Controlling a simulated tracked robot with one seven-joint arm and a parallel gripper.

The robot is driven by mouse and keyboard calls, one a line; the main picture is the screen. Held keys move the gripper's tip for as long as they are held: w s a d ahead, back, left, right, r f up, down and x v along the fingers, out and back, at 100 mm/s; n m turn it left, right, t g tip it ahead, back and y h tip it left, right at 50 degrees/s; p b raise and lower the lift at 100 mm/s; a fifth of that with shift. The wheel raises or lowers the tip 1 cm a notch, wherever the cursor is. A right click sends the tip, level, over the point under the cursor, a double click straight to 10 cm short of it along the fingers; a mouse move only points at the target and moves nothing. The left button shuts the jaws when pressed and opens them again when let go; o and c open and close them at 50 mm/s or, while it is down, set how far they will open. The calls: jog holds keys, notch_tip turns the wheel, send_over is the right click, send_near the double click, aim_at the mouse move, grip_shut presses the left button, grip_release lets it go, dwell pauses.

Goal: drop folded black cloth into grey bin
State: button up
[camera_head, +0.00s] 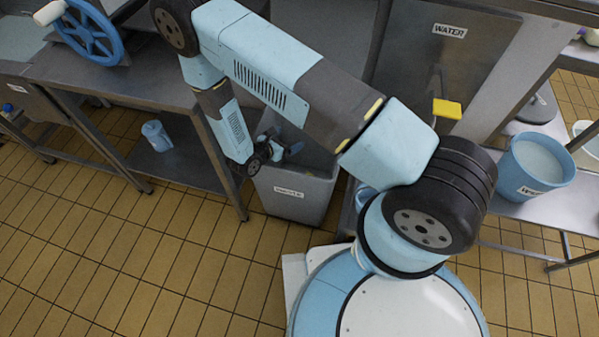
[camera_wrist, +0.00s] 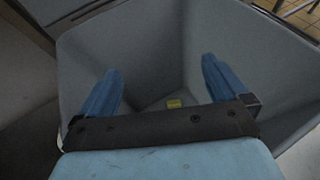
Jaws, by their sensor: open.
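The grey bin (camera_head: 308,205) stands on the floor below my arm, with a label on its front that seems to read WASTE. In the wrist view, its inner walls (camera_wrist: 225,45) fill most of the picture. My gripper (camera_head: 285,143) is over the bin's opening. In the wrist view, the two blue fingers of my gripper (camera_wrist: 162,68) are spread wide apart with nothing between them. I do not see the folded black cloth in either view. Part of the bin's floor is hidden behind my gripper's dark crossbar.
A small yellow item (camera_wrist: 174,103) lies low in the bin. A steel table (camera_head: 120,82) with a blue wheel (camera_head: 88,32) is left of the bin. A blue jug (camera_head: 157,136) sits on its lower shelf. A blue bucket (camera_head: 535,168) stands at the right.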

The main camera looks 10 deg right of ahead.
jog(key=v, duration=1.3)
jog(key=shift+s+a, duration=0.2)
jog(key=shift+a, duration=0.15)
